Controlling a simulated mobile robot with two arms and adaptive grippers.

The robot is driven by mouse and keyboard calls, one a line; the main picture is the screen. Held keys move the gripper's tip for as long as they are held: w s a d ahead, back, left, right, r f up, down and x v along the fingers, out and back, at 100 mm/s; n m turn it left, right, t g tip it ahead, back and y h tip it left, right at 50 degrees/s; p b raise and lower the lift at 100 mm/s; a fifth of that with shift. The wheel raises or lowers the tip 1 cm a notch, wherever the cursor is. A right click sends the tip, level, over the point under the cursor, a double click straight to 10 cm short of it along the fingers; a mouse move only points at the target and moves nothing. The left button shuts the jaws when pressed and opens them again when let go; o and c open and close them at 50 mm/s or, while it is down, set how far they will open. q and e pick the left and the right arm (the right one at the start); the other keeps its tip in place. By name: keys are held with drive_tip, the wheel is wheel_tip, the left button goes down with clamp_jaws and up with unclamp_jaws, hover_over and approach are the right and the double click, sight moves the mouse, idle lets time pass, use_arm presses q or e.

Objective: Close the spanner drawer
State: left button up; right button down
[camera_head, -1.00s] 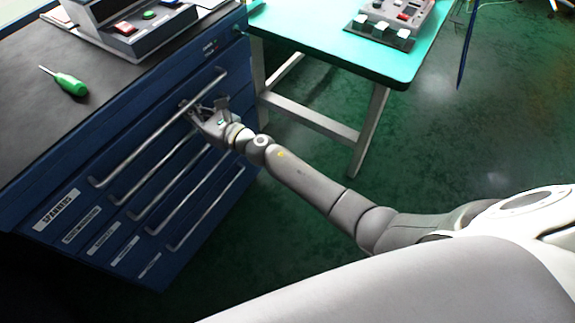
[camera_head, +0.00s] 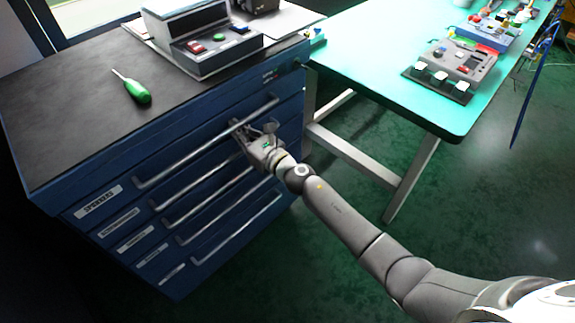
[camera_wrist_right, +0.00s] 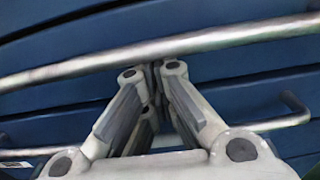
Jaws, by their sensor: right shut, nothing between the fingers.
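The spanner drawer (camera_head: 101,202) is the top drawer of the blue cabinet, with a label reading "SPANNERS" at its left end. Its front looks about in line with the drawers below; any small gap is too fine to tell. Its long bar handle (camera_head: 185,157) also crosses the right wrist view (camera_wrist_right: 170,48). My right gripper (camera_head: 248,130) is at the right part of this handle. In the right wrist view the fingertips (camera_wrist_right: 152,72) are together, empty, just below the bar and close to the blue fronts; I cannot tell if they touch. My left gripper is out of view.
Lower drawers with bar handles (camera_head: 222,229) lie beneath. On the cabinet's dark top (camera_head: 75,110) are a green screwdriver (camera_head: 133,88) and a grey control box (camera_head: 205,45). A turquoise table (camera_head: 385,60) with devices stands to the right. The green floor (camera_head: 480,200) is clear.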

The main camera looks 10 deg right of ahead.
drive_tip(key=shift+s+d, duration=0.25)
drive_tip(key=shift+s, duration=0.05)
drive_tip(key=v, duration=1.1)
drive_tip(key=s+d+f+m+g+h+p, duration=0.1)
drive_tip(key=d+f+m+h, duration=0.25)
drive_tip(key=f+m, duration=0.35)
drive_tip(key=s+d+f+m+g+h, duration=0.15)
drive_tip(key=d+f+m, duration=0.3)
drive_tip(key=f, duration=0.55)
drive_tip(key=s+d+f+m+g+h+p, duration=0.1)
drive_tip(key=s+d+f+m+h, duration=0.15)
drive_tip(key=s+f+m, duration=0.45)
drive_tip(key=s+d+f+m+g+h, duration=0.15)
drive_tip(key=d+f+m, duration=0.25)
drive_tip(key=f, duration=0.4)
drive_tip(key=s+d+f+m+g, duration=0.1)
drive_tip(key=s+f+m+g, duration=0.2)
drive_tip(key=s, duration=0.9)
drive_tip(key=s+d+f+m+g+p, duration=0.1)
drive_tip(key=s+f+m+g, duration=0.2)
drive_tip(key=s+f+m, duration=0.5)
drive_tip(key=s+f+m+g+h+p, duration=0.1)
drive_tip(key=s+f+m+g, duration=0.2)
drive_tip(key=s, duration=1.4)
wheel_tip(320, 180, down, 2)
drive_tip(key=m, duration=0.4)
drive_tip(key=shift+s+d+f, duration=0.25)
drive_tip(key=shift+s+d, duration=0.05)
drive_tip(key=shift+d, duration=0.1)
